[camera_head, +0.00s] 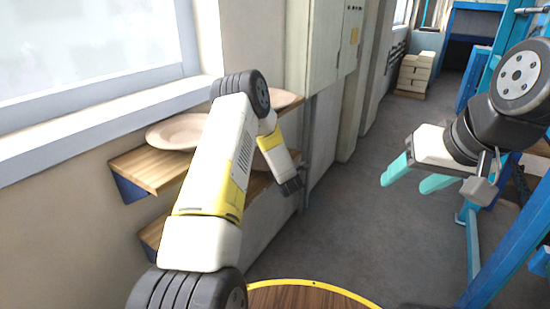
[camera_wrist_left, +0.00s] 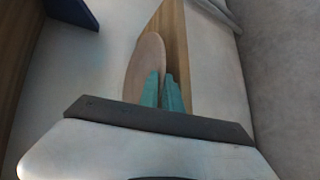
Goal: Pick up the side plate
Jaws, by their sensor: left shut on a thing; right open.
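In the left wrist view my left gripper (camera_wrist_left: 161,90) is shut on the edge of a beige-pink side plate (camera_wrist_left: 143,62). The plate shows edge-tilted beside a wooden shelf board (camera_wrist_left: 180,60); I cannot tell whether it touches the board. In the head view the left fingers and the held plate are hidden behind and below my left forearm. Two beige plates show on the upper wooden shelf: one at the left (camera_head: 170,131) and one at the right (camera_head: 284,98), partly behind my arm. My right gripper (camera_head: 408,177) is open and empty over the floor.
The upper shelf (camera_head: 140,172) and a lower shelf (camera_head: 152,234) are fixed to the wall under a window. A round wooden top with a yellow rim (camera_head: 312,284) is at the bottom. Blue frames (camera_head: 515,240) stand at the right. The grey floor between is clear.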

